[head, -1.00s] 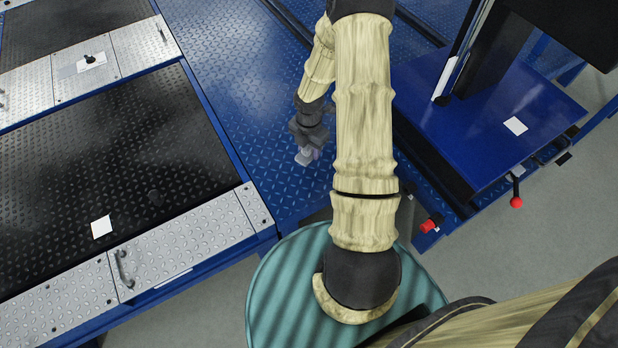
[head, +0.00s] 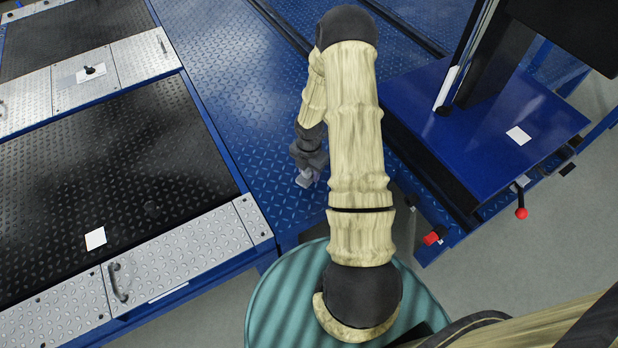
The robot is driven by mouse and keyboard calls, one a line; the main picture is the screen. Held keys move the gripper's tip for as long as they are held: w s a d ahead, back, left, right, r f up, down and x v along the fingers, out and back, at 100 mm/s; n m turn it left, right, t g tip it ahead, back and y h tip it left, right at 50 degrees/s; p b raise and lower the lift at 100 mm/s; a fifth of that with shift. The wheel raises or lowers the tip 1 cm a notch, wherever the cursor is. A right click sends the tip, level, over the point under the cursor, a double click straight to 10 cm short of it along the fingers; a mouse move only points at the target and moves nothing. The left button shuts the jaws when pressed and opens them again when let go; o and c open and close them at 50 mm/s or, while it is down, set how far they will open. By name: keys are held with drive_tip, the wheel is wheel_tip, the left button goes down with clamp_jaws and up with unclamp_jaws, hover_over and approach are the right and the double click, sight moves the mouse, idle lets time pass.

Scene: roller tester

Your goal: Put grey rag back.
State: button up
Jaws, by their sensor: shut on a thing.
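My gripper (head: 308,172) is at the end of my arm, over the blue diamond-plate deck (head: 225,75). It is shut on a small grey rag (head: 304,179), which shows as a pale patch at the fingertips. My arm hides part of the gripper and of the deck. I cannot tell how high the rag is above the deck.
A teal round drum top (head: 275,305) stands below my arm. Black plates with silver covers (head: 185,255) lie at left. A blue cabinet (head: 480,130) with a red-knobbed lever (head: 521,213) and a red switch (head: 433,237) stands at right. A white paper (head: 95,238) lies on the near black plate.

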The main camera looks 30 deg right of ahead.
sight(309, 177)
wheel_tip(309, 177, down, 4)
drive_tip(key=shift+r+b, duration=0.1)
drive_tip(key=shift+b, duration=0.8)
drive_tip(key=o, duration=0.9)
wheel_tip(309, 177, up, 12)
drive_tip(key=p, duration=0.4)
drive_tip(key=shift+p, duration=0.4)
